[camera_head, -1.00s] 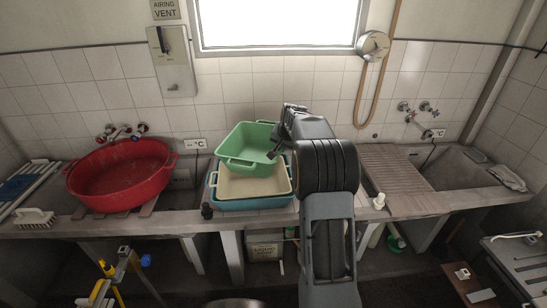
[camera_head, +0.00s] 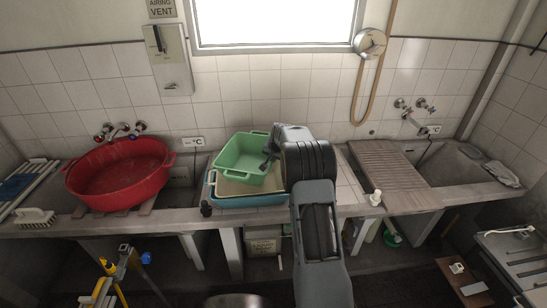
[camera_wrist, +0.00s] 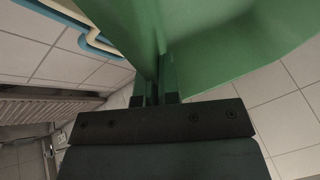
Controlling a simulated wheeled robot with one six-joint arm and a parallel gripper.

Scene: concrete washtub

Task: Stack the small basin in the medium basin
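The small green basin (camera_head: 240,158) is tilted above the cream basin (camera_head: 236,188), which sits inside the blue basin (camera_head: 248,201) on the counter. The green basin covers most of the cream basin's opening; I cannot tell whether the two touch. My gripper (camera_head: 268,163) is at the green basin's right side, coming from the right. In the wrist view, my gripper's fingers (camera_wrist: 156,92) are closed on the green basin's wall (camera_wrist: 220,45). The blue and cream rims show at the upper left there.
A large red basin (camera_head: 120,173) stands on slats over the left sink. A small dark bottle (camera_head: 206,209) stands at the counter's front edge. A white bottle (camera_head: 375,198) and a wooden drainboard (camera_head: 392,175) lie to the right. Tiled wall and window are behind.

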